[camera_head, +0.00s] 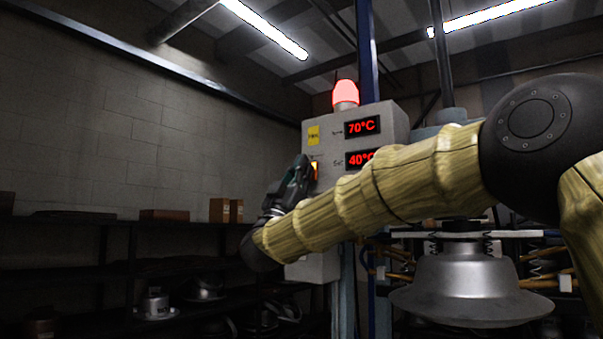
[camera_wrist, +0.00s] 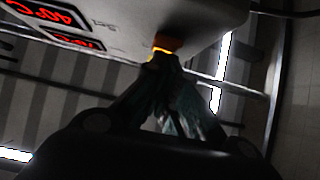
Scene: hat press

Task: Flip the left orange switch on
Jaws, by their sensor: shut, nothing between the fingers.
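The control box (camera_head: 324,264) is a pale grey panel with red displays reading 70°C (camera_head: 363,126) and 40°C (camera_head: 359,159). An orange switch (camera_head: 315,170) sits on its front at the left, lit yellow-orange, and is partly hidden by my gripper. In the wrist view the orange switch (camera_wrist: 168,42) shows at the fingertips, with a bright yellow edge. My gripper (camera_head: 301,165) is shut and empty, its tips right at the switch. It also shows in the wrist view (camera_wrist: 166,62). I cannot tell whether the tips touch the switch. Any other switch is hidden.
A red lamp (camera_head: 345,92) glows on top of the box. My arm crosses in front of the box's right part. A metal hat press (camera_head: 470,285) stands at the right. Dark shelves with hats and boxes (camera_head: 165,215) line the left wall.

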